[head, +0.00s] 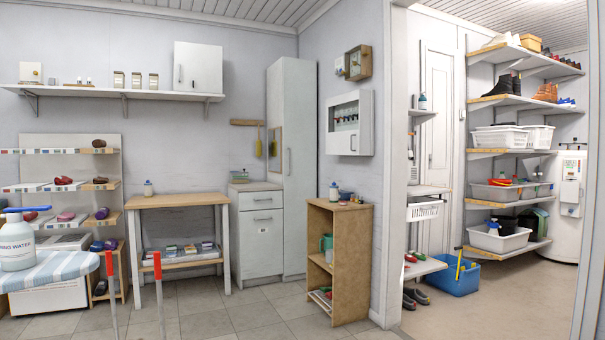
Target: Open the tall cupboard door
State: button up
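The tall cupboard (302,120) is white and narrow and stands in the corner, right of a low white cabinet. Its door (303,200) faces front-right and looks shut, with a slim vertical handle (289,161) near its left edge. A small wood-framed mirror hangs on the cupboard's left side. The lower right of the cupboard is partly hidden behind a wooden shelf unit. My gripper does not show in the head view.
The wooden shelf unit (351,220) stands close to the cupboard's right. The low white cabinet (257,240) adjoins its left, beside a wooden table (175,201). An ironing board (60,270) and two red-tipped posts are at the front left. Tiled floor (255,312) is clear in the middle.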

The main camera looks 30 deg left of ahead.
aim_at(300, 136)
jog(key=i+j+u, duration=0.7)
jog(key=i, duration=0.15)
jog(key=i+u, duration=0.35)
jog(key=i, duration=0.15)
jog(key=i+j+u, duration=0.1)
jog(key=i+u, duration=0.2)
jog(key=i, duration=0.2)
jog(key=i+l+z, duration=0.2)
jog(key=i, duration=1.9)
jog(key=i+j+u, duration=0.15)
jog(key=i+u, duration=0.15)
jog(key=i, duration=0.4)
jog(key=i+u, duration=0.3)
jog(key=i, duration=0.4)
